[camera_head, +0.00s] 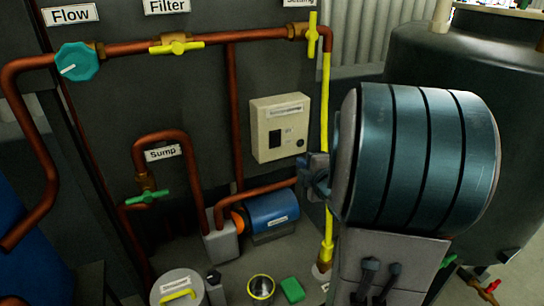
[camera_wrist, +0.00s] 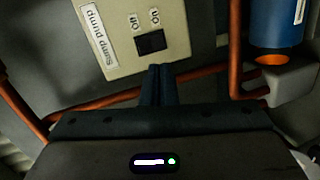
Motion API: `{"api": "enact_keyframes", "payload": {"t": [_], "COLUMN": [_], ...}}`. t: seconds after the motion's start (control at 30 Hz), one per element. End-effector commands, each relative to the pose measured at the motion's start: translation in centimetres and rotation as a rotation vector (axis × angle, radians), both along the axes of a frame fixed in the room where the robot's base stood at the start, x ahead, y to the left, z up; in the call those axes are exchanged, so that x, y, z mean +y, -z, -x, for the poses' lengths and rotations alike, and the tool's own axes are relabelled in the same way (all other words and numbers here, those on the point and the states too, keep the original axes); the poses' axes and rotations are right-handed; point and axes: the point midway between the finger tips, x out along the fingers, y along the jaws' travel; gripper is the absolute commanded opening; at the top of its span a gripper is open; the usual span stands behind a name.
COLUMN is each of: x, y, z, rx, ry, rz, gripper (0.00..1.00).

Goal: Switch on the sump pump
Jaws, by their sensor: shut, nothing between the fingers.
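The beige switch box (camera_head: 272,112) is mounted on the dark panel in the head view. In the wrist view, the box (camera_wrist: 110,55) appears turned, with a "Sump pump" label and On and Off markings beside a black switch (camera_wrist: 150,43). The switch (camera_head: 287,135) also shows small in the head view; which way it is set I cannot tell. My gripper (camera_wrist: 157,70) is shut and empty, its fingertips at the box's edge in the picture, just short of the switch. I cannot tell whether they touch. In the head view my arm largely hides it.
Copper pipes run around the box, with a teal flow valve (camera_head: 76,62), a yellow filter handle (camera_head: 176,47) and a green sump valve (camera_head: 148,197). A blue pump (camera_head: 265,211) sits below. A green block (camera_head: 292,290) and a cup (camera_head: 261,288) stand in front. A dark tank (camera_head: 450,60) is at right.

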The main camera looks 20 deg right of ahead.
Motion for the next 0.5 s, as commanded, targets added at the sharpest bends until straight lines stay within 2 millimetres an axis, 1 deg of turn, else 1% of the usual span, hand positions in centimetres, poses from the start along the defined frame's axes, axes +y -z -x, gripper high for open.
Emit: {"api": "enact_keyframes", "payload": {"t": [0.03,0.13,0.3,0.5], "x": [-0.30,-0.27,-0.21,-0.18], "y": [1.15,1.46,1.42,1.31], "z": [0.05,0.14,0.27,0.26], "rx": [-0.023,-0.064,-0.095,-0.097], "ry": [-0.028,-0.079,-0.113,-0.114], "rz": [0.036,0.091,0.128,0.129], "gripper": [0.00,0.00,0.00,0.00]}}
